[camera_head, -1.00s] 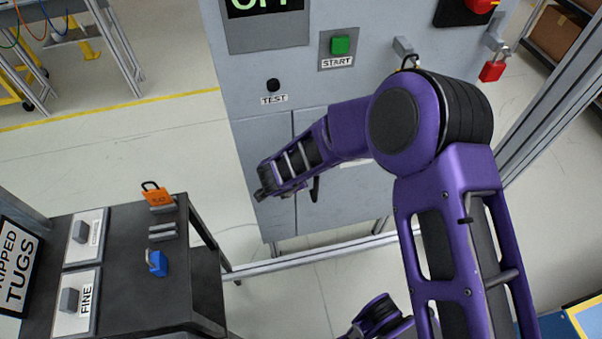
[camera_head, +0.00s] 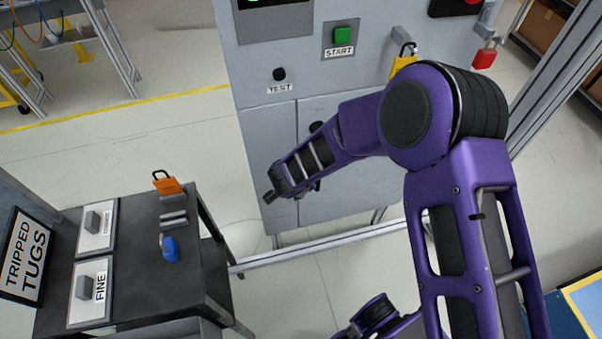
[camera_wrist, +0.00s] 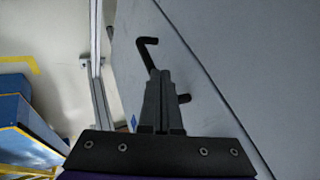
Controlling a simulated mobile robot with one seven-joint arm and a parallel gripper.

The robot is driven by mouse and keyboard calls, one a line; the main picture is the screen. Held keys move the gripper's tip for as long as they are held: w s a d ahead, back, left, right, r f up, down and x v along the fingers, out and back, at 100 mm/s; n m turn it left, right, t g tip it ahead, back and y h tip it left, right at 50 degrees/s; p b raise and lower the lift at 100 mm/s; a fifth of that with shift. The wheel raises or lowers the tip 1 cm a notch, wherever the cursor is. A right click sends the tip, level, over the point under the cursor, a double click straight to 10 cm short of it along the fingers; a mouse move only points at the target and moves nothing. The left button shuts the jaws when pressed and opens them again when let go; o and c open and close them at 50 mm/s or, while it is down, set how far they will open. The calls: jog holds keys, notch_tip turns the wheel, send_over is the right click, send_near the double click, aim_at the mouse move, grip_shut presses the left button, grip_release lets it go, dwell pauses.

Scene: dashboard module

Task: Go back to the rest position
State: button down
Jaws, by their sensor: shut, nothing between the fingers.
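My purple arm crosses the right half of the head view and bends down to the left. My gripper (camera_head: 269,197) is at its end, in front of the lower doors of the grey cabinet (camera_head: 262,140). In the wrist view my gripper (camera_wrist: 162,78) shows its two dark fingers together, shut and empty. A black bent handle (camera_wrist: 147,52) on a grey panel shows just beyond the fingertips, partly hidden by them. I cannot tell whether the fingers touch it.
A dark cart (camera_head: 143,270) stands at the lower left, with an orange padlock (camera_head: 167,183), a blue padlock (camera_head: 170,248) and switch boxes. A yellow padlock (camera_head: 402,66) and a red padlock (camera_head: 484,58) hang on the cabinet. Floor is open between cart and cabinet.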

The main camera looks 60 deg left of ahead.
jog(key=v, duration=0.9)
jog(key=shift+s+a+r+p, duration=0.2)
jog(key=shift+s+p, duration=0.1)
jog(key=shift+p, duration=0.1)
jog(key=shift+w, duration=0.15)
